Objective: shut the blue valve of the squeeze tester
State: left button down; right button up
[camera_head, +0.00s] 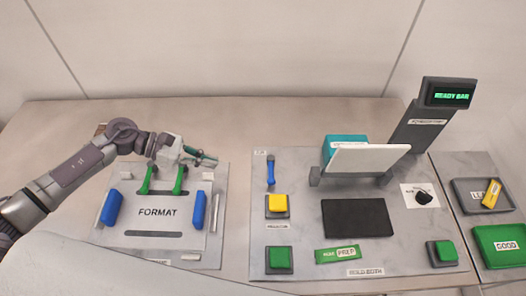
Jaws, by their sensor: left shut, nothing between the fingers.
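The blue valve (270,172) is a small blue lever at the upper left of the squeeze tester's grey base plate (300,204). It points roughly up and down in the picture, and a small label sits above its left side. My left gripper (212,160) is shut and empty. It is above the far part of the FORMAT board, left of the valve and apart from it. My right gripper is not in view.
The FORMAT board (158,226) has blue blocks and green pegs. A yellow button (277,203), green buttons (279,257) and a dark pad (356,218) are on the tester. A display (448,93) rises behind. Trays (462,189) stand at right.

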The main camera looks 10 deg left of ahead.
aim_at(259, 179)
pick_arm(q)
jog(key=shift+w, duration=0.15)
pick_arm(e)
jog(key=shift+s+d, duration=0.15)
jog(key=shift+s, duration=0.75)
pick_arm(q)
jog(key=shift+d, duration=0.1)
jog(key=shift+d, duration=0.2)
jog(key=p+x, duration=0.2)
jog(key=x, duration=0.2)
jog(key=p+x, duration=0.1)
jog(key=x, duration=0.3)
jog(key=r+p+x, duration=0.1)
jog(key=p+x, duration=0.1)
jog(key=x, duration=0.2)
jog(key=shift+w+d+f+p, duration=0.2)
jog(key=shift+d+p, duration=0.15)
jog(key=shift+d, duration=0.2)
jog(key=shift+d+f, duration=0.15)
jog(key=shift+d, duration=0.1)
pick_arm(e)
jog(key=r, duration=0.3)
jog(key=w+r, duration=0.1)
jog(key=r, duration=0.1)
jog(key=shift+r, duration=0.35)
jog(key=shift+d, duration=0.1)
